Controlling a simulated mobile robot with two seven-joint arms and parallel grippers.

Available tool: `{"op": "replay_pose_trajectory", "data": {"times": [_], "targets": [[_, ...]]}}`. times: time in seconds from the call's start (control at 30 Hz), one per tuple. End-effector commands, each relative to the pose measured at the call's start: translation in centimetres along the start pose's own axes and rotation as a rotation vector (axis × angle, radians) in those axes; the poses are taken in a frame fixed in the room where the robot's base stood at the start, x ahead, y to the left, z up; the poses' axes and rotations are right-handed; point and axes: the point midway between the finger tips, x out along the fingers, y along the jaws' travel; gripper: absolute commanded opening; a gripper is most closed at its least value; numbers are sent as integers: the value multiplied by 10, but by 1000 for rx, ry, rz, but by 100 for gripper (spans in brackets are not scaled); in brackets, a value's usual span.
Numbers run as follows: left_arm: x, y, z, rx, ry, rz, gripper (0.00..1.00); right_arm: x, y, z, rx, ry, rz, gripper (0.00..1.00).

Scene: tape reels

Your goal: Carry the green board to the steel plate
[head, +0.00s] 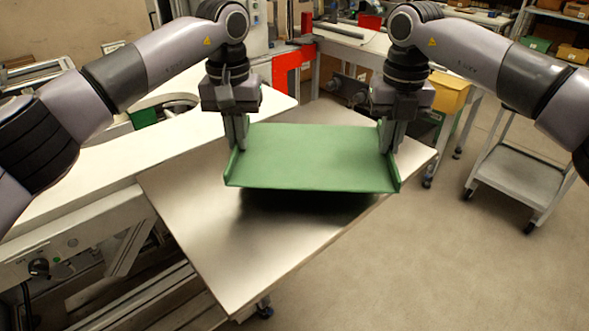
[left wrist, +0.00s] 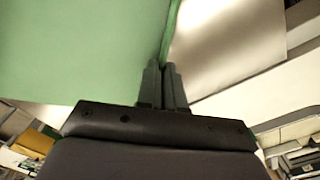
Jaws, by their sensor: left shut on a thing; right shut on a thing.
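The green board (head: 312,158) is a flat tray-like panel with raised left and right edges. It hangs level above the steel plate (head: 235,262), and a dark shadow lies beneath it. My left gripper (head: 238,145) is shut on the board's left edge. My right gripper (head: 390,147) is shut on its right edge. In the left wrist view the fingers (left wrist: 166,75) pinch the board's raised edge, with the green board (left wrist: 75,50) on the left and the pale steel plate (left wrist: 235,40) on the right. The exact gap between board and plate is hard to tell.
A white worktop (head: 90,205) with a control panel runs along the left of the plate. A grey cart (head: 518,175) stands on the floor at the right. A red bracket (head: 292,68) and a yellow box (head: 449,92) are behind. The plate's front part is bare.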

Motion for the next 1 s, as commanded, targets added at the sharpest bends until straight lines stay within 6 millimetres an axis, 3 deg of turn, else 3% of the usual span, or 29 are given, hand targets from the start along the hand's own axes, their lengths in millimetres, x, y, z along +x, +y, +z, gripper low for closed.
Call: {"op": "replay_pose_trajectory", "data": {"times": [0.47,1.0], "targets": [[2,-1,0,-2,0,-1,0,2,-1,0,2,0,-2,0],[28,-1,0,-2,0,-2,0,28,-1,0,2,0,-2,0]]}}
